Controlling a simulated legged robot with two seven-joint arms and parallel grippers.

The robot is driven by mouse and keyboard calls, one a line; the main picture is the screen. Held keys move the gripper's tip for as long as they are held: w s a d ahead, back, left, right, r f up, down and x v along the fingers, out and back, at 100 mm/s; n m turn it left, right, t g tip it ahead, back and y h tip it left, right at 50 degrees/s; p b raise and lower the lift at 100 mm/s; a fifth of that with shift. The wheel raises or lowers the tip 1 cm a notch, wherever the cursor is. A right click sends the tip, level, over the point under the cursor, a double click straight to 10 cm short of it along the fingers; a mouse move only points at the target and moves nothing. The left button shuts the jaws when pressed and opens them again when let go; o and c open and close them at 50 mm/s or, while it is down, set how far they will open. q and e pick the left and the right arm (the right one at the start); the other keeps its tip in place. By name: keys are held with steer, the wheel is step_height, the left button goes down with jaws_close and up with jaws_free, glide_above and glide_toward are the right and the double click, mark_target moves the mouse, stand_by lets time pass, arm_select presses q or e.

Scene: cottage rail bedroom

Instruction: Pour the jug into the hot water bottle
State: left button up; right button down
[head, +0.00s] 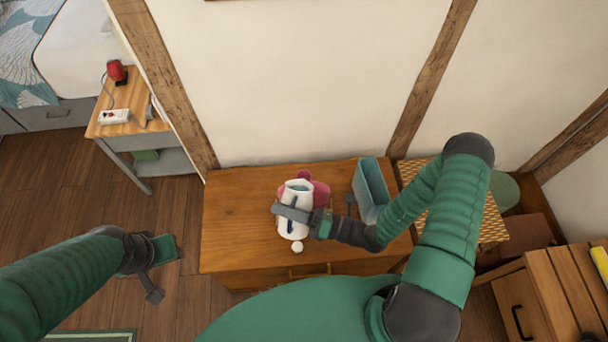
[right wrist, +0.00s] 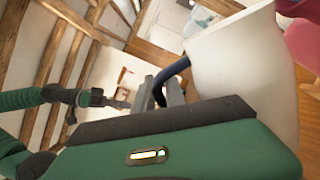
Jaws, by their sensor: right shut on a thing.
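A white jug (head: 297,191) with a dark blue handle stands nearly upright above the wooden cabinet top, with pale blue liquid visible at its mouth. My right gripper (head: 292,212) is shut on the jug. The jug also fills the upper right of the right wrist view (right wrist: 245,70). A pink-red hot water bottle (head: 320,190) is just behind and right of the jug, partly hidden by it. A little of it shows in the right wrist view (right wrist: 303,40). My left gripper (head: 160,270) is empty over the floor at left, its fingers spread apart.
The wooden cabinet (head: 235,225) has bare room at its left. A blue-grey open bin (head: 371,188) stands at right, beside a woven surface (head: 492,228). A wall (head: 280,80) rises behind.

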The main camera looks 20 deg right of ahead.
steer(key=shift+w+d+r+m+h+p, duration=0.1)
steer(key=shift+w+d+r+m+p, duration=0.1)
steer(key=shift+w+r+m+p, duration=0.3)
steer(key=shift+w+d+r+m+h+p, duration=0.1)
steer(key=shift+w+d+r+m+p, duration=0.1)
steer(key=shift+r+m, duration=0.5)
steer(key=shift+w+d+r+m+h+p, duration=0.1)
steer(key=shift+w+d+r+m+p, duration=0.15)
steer(key=shift+r+m, duration=0.3)
stand_by(2.1)
steer(key=shift+w+d+r+m+p, duration=0.35)
steer(key=shift+w+r+m, duration=0.15)
steer(key=shift+m, duration=0.2)
steer(key=shift+w+d+r+m+p, duration=0.2)
steer(key=shift+w+r+m+p, duration=0.1)
steer(key=shift+w+r+m, duration=0.25)
stand_by(2.9)
